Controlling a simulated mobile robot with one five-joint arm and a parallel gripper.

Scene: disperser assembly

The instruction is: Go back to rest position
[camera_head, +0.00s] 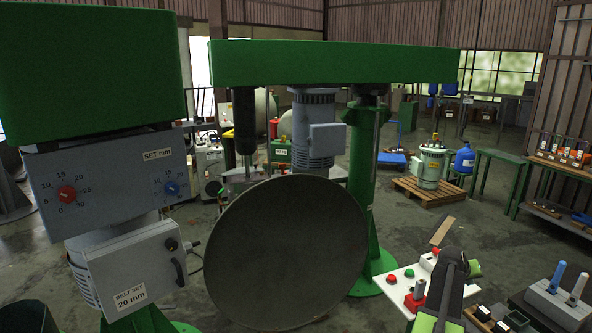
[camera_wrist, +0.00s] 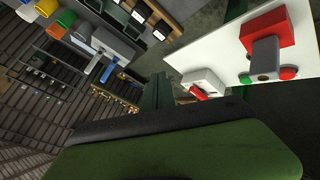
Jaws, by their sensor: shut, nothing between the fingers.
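My gripper (camera_head: 452,284), dark grey and green, shows at the lower right of the head view, in front of a white panel (camera_head: 398,287) with red and green buttons. It is shut and holds nothing. In the wrist view a green and black part of my own arm fills the bottom. The same white panel (camera_wrist: 215,62) is at the upper right there, with a red-and-grey switch (camera_wrist: 267,40). No part of the panel is seen to touch my gripper, though the head view does not show the depth between them.
A large grey disc (camera_head: 285,255) stands mid-view before the green disperser column (camera_head: 362,160). A grey control box (camera_head: 110,185) with red and blue dials is at left. Open floor (camera_head: 480,235) lies behind the panel.

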